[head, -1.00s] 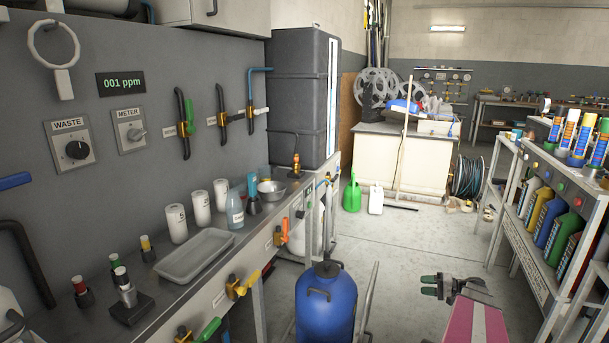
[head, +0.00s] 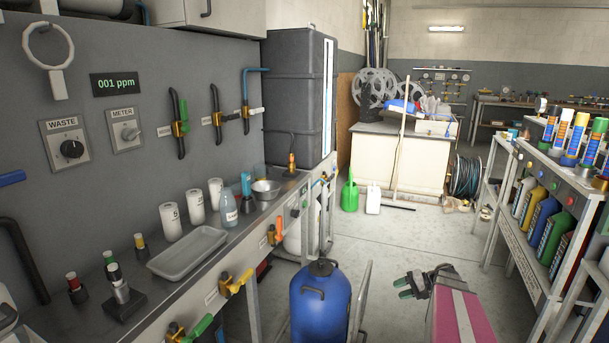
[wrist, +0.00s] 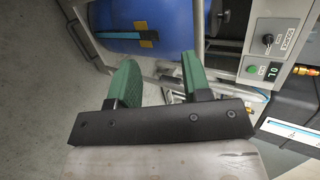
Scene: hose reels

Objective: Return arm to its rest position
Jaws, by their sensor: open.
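My gripper (head: 401,288) is at the lower middle right of the head view, at the end of my pink arm, just right of the blue tank. Its two green fingers are apart with nothing between them. In the wrist view my gripper (wrist: 155,80) also shows open and empty. The blue tank (head: 320,305) stands on the floor in front of the bench and shows behind the fingers in the wrist view (wrist: 160,22). The fingers look apart from it.
The steel bench (head: 225,262) with a grey tray (head: 188,252) and bottles runs along the left. A shelf (head: 535,245) of coloured bottles stands at right. A green watering can (head: 349,194) and a broom (head: 398,150) are farther back. The middle floor (head: 420,245) is clear.

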